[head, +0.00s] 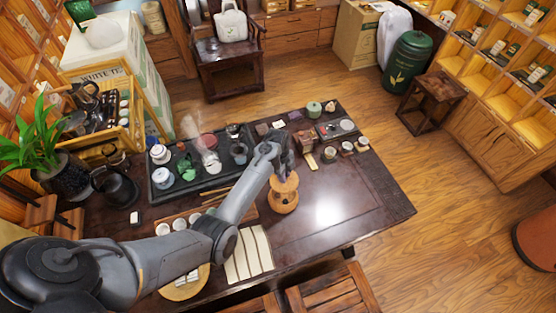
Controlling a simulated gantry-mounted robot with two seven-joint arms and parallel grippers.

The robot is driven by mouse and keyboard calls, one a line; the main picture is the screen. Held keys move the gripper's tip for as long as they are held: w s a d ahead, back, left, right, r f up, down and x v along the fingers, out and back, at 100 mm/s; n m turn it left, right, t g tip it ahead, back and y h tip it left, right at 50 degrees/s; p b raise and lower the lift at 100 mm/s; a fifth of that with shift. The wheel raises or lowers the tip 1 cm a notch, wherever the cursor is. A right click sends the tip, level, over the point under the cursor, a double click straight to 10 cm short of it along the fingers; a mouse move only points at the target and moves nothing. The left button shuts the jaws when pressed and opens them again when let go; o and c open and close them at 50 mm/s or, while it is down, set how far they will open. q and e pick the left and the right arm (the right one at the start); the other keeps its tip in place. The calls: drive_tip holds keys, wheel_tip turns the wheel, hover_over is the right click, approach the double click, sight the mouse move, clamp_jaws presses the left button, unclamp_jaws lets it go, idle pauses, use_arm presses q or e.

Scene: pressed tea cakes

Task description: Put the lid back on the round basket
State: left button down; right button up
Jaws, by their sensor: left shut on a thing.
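The round basket (284,206) is tan and woven, and stands on the dark table right of its middle. The round lid (287,184), of the same tan colour, is over the basket's top. From this angle I cannot tell whether it rests on the rim or hangs just above it. My left gripper (284,169) points down over the basket and is shut on the lid; its fingertips are small and partly hidden by the wrist. My right gripper is not in view.
A dark tea tray (165,197) with cups and pots lies left of the gripper. A pale striped cloth (248,254) lies in front, to the left. The glossy table (345,210) right of the basket is clear.

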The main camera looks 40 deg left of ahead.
use_arm(q)
drive_tip(key=shift+s+d+f, duration=0.2)
drive_tip(key=shift+d+f, duration=0.1)
drive_tip(key=shift+f, duration=0.3)
drive_tip(key=shift+s+f+b, duration=0.2)
drive_tip(key=shift+f+b, duration=0.15)
drive_tip(key=shift+f, duration=0.1)
drive_tip(key=shift+f+b, duration=2.9)
drive_tip(key=shift+f, duration=0.15)
drive_tip(key=shift+p, duration=0.6)
drive_tip(key=shift+f, duration=0.1)
drive_tip(key=shift+p, duration=0.45)
